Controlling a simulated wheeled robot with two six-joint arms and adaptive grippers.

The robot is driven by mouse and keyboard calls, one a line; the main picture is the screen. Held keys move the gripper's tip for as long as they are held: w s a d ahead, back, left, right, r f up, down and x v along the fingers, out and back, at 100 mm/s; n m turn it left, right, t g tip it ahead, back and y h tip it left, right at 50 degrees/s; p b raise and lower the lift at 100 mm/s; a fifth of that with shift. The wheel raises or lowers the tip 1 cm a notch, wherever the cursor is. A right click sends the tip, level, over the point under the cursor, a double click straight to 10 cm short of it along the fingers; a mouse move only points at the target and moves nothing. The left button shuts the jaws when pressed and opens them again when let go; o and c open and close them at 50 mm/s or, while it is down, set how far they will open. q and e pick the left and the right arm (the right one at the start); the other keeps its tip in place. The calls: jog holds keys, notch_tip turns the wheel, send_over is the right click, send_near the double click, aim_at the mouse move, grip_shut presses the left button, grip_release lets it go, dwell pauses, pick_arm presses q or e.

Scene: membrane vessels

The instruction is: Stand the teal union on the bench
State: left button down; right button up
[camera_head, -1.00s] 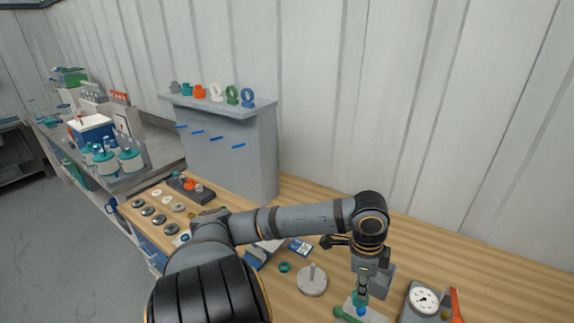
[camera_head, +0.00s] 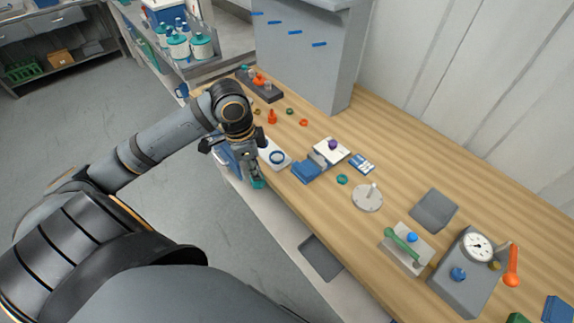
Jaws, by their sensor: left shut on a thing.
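My left gripper (camera_head: 251,174) points down at the near edge of the wooden bench (camera_head: 400,135). It is shut on the teal union (camera_head: 259,184), of which only the lower part shows below the fingers. The union appears to be off the bench top, beside its front edge; the exact height cannot be told. My right gripper is not in view.
Blue blocks (camera_head: 309,170), a teal ring (camera_head: 342,179), a grey disc with a post (camera_head: 367,198), a green-handled fixture (camera_head: 403,243) and a gauge box (camera_head: 466,274) stand further right.

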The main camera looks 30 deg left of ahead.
pick_arm(q)
jog(key=d+n+p, duration=0.2)
jog(key=d+p, duration=0.6)
jog(key=p, duration=0.3)
jog(key=shift+w+d+f+b, duration=0.45)
jog(key=shift+w+d+f, duration=0.7)
jog(key=shift+w+f, duration=1)
jog(key=shift+w+d+f+b, duration=0.45)
jog(key=shift+w+d+f, duration=0.65)
jog(key=shift+w+f, duration=1.05)
jog(key=shift+w+d+f+b, duration=0.45)
jog(key=shift+w+d+f, duration=0.7)
jog(key=shift+w+f, duration=1)
jog(key=shift+a, duration=0.1)
jog(key=shift+f, duration=0.1)
jog(key=c, duration=1.3)
grip_release()
jog(key=shift+c, duration=0.2)
